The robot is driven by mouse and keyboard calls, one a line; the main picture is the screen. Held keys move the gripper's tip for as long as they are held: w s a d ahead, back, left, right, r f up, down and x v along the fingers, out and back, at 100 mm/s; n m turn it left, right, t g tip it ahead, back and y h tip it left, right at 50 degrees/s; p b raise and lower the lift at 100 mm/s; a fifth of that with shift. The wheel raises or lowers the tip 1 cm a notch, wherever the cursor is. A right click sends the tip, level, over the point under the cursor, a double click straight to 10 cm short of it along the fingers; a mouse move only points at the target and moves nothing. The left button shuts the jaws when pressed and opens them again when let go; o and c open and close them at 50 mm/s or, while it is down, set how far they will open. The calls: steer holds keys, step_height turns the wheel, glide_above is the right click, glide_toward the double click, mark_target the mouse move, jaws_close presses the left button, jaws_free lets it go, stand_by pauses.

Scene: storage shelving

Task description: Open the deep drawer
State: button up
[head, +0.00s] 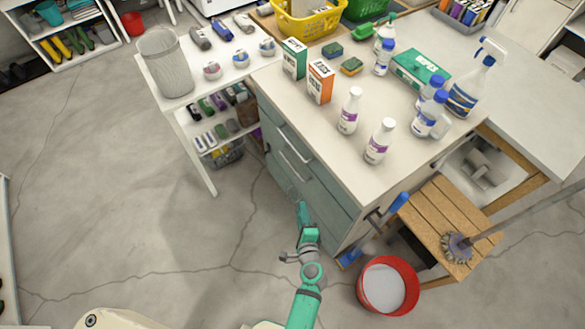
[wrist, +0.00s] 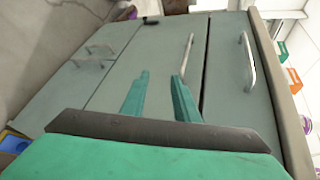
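The cabinet's grey-green drawer fronts (head: 300,180) face me under the pale worktop, all looking shut. In the wrist view, turned sideways, the top drawer's bar handle (wrist: 247,60) is at right beside the worktop edge. The middle drawer front (wrist: 155,60) is wide, with a bar handle (wrist: 187,54). A further front (wrist: 50,95) at left has a handle (wrist: 98,49). I cannot tell surely which is the deep drawer. My green gripper (wrist: 160,76) is open and empty, its fingers over the middle front, short of that handle. In the head view my gripper (head: 301,208) is low before the cabinet.
A red bucket (head: 388,286) stands right of my arm, beside a slatted wooden stool (head: 440,215). A blue-handled tool (head: 388,216) leans near the cabinet's right corner. A white shelf unit (head: 200,165) adjoins the cabinet at left. The floor (head: 170,230) left of my arm is clear.

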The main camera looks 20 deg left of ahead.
mark_target(292, 168)
steer(key=w+a, duration=0.3)
steer(key=w, duration=0.2)
steer(key=w+a+m+y, duration=0.1)
steer(key=w+a, duration=0.2)
steer(key=w, duration=0.3)
steer(key=w+a+m+y, duration=0.1)
steer(key=w+a, duration=0.2)
steer(key=w, duration=0.3)
steer(key=shift+r, duration=0.25)
steer(key=shift+s, duration=0.1)
jaws_close()
